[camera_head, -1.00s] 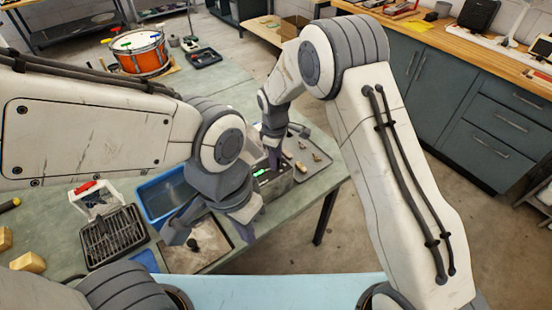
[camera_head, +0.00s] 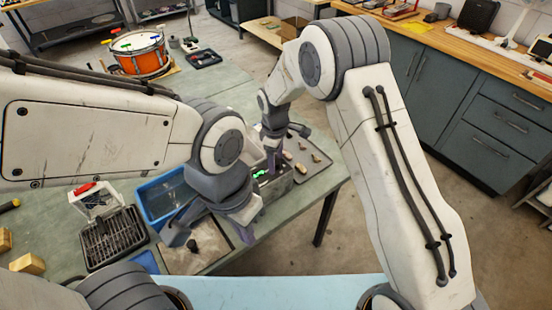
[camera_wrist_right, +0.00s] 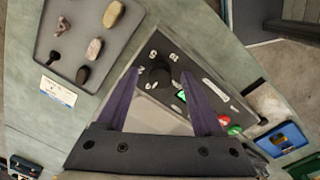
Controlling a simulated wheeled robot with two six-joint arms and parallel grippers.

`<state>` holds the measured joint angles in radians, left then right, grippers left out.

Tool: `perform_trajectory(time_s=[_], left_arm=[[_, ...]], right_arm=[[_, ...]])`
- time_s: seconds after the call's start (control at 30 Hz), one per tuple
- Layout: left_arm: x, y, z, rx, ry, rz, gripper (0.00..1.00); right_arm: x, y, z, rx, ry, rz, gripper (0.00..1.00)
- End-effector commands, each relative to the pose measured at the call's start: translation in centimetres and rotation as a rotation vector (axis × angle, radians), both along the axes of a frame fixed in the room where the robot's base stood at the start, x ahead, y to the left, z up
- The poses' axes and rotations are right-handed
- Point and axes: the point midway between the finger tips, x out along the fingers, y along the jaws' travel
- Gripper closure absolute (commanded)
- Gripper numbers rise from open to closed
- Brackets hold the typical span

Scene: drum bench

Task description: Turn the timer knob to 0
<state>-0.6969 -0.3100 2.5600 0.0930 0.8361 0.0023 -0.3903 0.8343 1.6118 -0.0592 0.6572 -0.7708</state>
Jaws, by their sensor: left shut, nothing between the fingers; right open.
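The timer is a grey box (camera_head: 279,185) with a dark sloped face and a lit green display (camera_head: 260,174), near the bench's right end. In the right wrist view its black round knob (camera_wrist_right: 158,75) shows beside the green display (camera_wrist_right: 181,96), with white markings around it. My right gripper (camera_wrist_right: 158,79) is open, and its two purple fingers appear on either side of the knob. I cannot tell whether they touch it. The knob's setting is too small to read.
A blue bin (camera_head: 163,197) and a black wire basket (camera_head: 112,238) stand left of the timer. A grey tray (camera_head: 319,160) with several small pieces lies right of it. An orange drum (camera_head: 141,56) stands farther back.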

Motion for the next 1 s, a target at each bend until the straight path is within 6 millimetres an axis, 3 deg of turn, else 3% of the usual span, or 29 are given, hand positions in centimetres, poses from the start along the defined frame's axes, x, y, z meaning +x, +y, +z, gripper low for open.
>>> perform_trajectory(time_s=[0.17, 0.4, 0.6, 1.0], left_arm=[[0.0, 0.0, -0.8, 0.0, 0.0, 0.0, 1.0], [0.0, 0.0, -2.1, 0.0, 0.0, -0.001, 1.0], [0.0, 0.0, -2.6, 0.0, 0.0, -0.001, 1.0], [0.0, 0.0, -2.7, 0.0, 0.0, -0.001, 1.0]], right_arm=[[0.0, 0.1, 1.9, 0.002, -0.004, 0.0, 0.32], [-0.2, 0.2, 6.8, 0.003, -0.006, -0.001, 0.32], [-0.4, 0.2, 9.6, 0.002, -0.004, 0.0, 0.32], [-0.5, 0.2, 10.4, 0.001, -0.001, 0.0, 0.32]])
